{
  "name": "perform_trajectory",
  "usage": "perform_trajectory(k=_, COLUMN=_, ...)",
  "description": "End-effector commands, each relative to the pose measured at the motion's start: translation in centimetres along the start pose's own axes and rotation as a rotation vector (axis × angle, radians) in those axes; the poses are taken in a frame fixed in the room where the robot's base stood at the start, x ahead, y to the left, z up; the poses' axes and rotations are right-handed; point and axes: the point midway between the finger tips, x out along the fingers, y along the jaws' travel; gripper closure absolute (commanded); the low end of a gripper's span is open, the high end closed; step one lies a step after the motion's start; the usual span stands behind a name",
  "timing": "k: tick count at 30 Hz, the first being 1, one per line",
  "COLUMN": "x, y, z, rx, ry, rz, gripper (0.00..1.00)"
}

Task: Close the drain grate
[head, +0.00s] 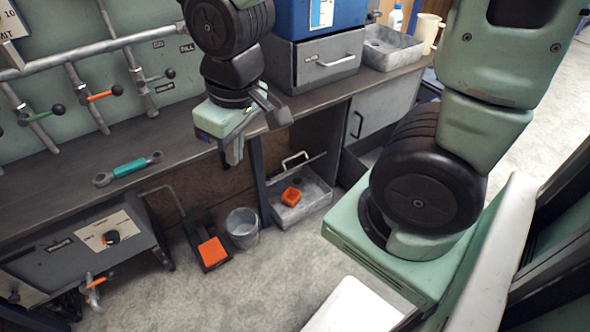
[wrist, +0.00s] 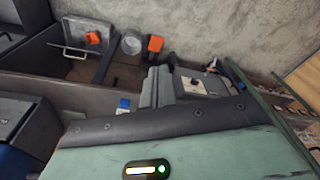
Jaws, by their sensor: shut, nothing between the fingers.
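No slatted grate shows clearly. The likeliest match is a grey metal floor box (head: 312,207) under the bench, with a raised flap and bar handle (head: 295,158) at its back. An orange block (head: 291,196) lies inside it. In the wrist view the same box (wrist: 62,68) is at the upper left, with the handle (wrist: 70,52) and orange block (wrist: 93,38). My gripper (head: 233,158) is shut and empty, pointing down near the bench's front edge, above and left of the box and apart from it. Its fingers (wrist: 157,86) also show in the wrist view.
A metal bucket (head: 242,230) and an orange-topped pedal (head: 212,252) stand left of the box. A teal-handled wrench (head: 129,168) lies on the bench (head: 185,147). A bench post (head: 259,185) stands between gripper and box. The floor in front (head: 265,285) is clear.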

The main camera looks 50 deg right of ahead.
Motion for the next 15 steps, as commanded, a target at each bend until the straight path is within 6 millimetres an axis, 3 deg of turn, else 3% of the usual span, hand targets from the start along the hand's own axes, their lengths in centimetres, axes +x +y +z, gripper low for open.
perform_trajectory(k=1, x=3.5, y=0.8, z=0.3, rx=0.022, ry=0.006, rz=0.005, gripper=1.0)
perform_trajectory(k=15, x=17.8, y=7.4, z=1.6, rx=0.192, ry=0.059, rz=0.051, gripper=1.0)
